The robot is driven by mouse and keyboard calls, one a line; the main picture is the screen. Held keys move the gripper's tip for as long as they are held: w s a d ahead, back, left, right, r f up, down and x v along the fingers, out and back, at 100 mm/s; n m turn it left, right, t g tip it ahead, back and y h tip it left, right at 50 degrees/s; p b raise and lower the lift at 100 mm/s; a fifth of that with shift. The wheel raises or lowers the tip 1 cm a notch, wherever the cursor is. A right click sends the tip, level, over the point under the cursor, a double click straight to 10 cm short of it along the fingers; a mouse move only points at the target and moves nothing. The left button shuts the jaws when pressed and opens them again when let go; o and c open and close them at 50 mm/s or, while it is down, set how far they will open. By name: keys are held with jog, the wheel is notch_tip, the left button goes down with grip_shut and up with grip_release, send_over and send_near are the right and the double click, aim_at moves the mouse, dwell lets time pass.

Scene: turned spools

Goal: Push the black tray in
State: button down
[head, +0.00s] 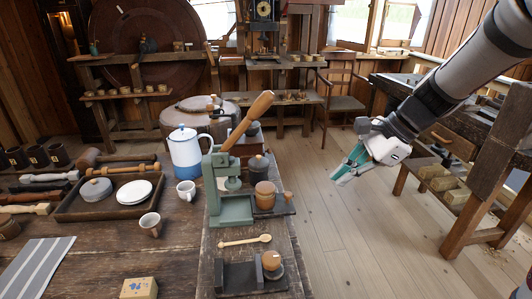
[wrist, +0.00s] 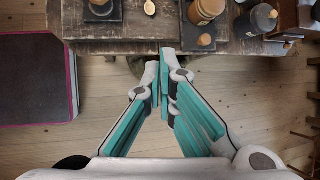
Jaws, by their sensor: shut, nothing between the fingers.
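A black tray (head: 289,211) lies at the right edge of the wooden bench, with a wooden jar (head: 265,195) and a small wooden knob on it. It also shows at the top of the wrist view (wrist: 188,40), close to the bench edge. A second dark tray-like piece (head: 235,277) with a round knobbed item lies nearer the front of the bench. I cannot tell for sure which is meant. My gripper (head: 340,178) is shut and empty, off the bench's right side above the floor. In the wrist view its fingertips (wrist: 165,55) are beside the bench edge.
A green press (head: 230,208) with a wooden handle stands left of the jar. A wooden spoon (head: 245,241) lies between the two dark pieces. A dark jar (head: 258,168) stands behind. The floor right of the bench is open, up to another workbench (head: 485,170).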

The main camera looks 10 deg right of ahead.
aim_at(270, 201)
jog(key=w+d+f+m+t+y+b, duration=0.1)
jog(key=w+d+f+m+b, duration=0.1)
jog(key=w+d+f+m, duration=0.4)
jog(key=b+x, duration=0.1)
jog(key=x, duration=0.4)
jog(key=w+a+r+x, duration=0.1)
jog(key=x, duration=0.4)
jog(key=r+b+x, duration=0.1)
jog(key=x, duration=0.4)
jog(key=shift+w+a+f+b, duration=0.3)
jog(key=shift+w+a+b, duration=0.1)
jog(key=shift+a, duration=0.2)
jog(key=a, duration=1)
jog(key=shift+p, duration=0.3)
jog(key=shift+d, duration=0.1)
